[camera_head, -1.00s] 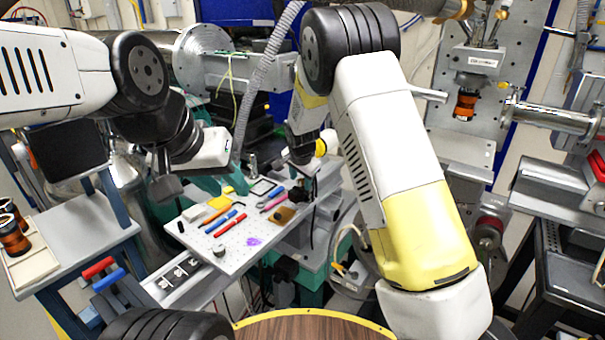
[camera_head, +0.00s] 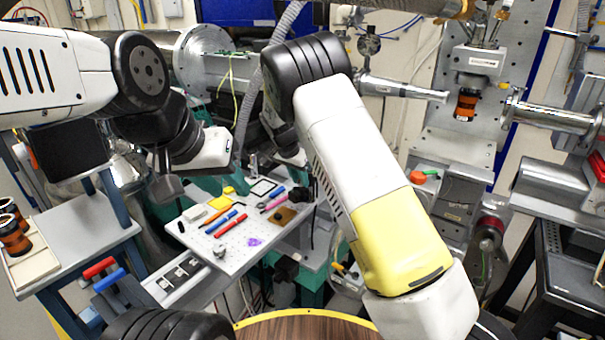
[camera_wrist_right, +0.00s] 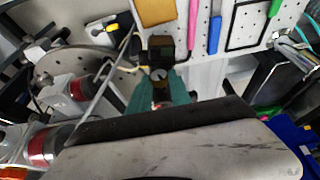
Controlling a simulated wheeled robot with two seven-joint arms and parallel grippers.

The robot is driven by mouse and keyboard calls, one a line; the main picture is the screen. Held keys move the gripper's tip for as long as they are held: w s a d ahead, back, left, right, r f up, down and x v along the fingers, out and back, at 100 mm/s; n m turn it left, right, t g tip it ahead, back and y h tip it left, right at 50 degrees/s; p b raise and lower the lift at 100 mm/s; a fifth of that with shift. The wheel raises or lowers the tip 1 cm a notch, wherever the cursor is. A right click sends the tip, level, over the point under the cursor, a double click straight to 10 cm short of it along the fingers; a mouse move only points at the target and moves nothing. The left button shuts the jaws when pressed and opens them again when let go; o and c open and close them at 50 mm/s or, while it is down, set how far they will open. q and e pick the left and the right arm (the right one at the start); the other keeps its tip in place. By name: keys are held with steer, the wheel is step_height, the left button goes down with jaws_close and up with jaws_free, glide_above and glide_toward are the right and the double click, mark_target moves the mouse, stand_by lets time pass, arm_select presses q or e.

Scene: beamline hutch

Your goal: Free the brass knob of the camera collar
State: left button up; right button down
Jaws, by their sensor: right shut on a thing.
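The camera (camera_head: 466,103), dark with orange bands, hangs lens-down under a labelled grey block (camera_head: 479,62) on the upright plate at the right. I cannot make out its collar's brass knob.
A perforated board (camera_head: 232,250) with pens and small tools lies below my right wrist. A black block (camera_wrist_right: 160,50) stands at its edge. A metal tube (camera_head: 405,88) points towards the camera.

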steer(key=shift+w+a+n+g+h, duration=0.15)
steer(key=shift+g+h, duration=0.25)
steer(key=shift+h, duration=0.2)
steer(key=shift+w+a+n+g+h, duration=0.15)
steer(key=shift+g+h, duration=0.25)
steer(key=shift+h, duration=0.2)
steer(key=shift+s, duration=0.1)
steer(key=c, duration=1.2)
jaws_free()
steer(key=v, duration=0.7)
steer(key=shift+a+r, duration=0.25)
steer(key=shift+r, duration=0.05)
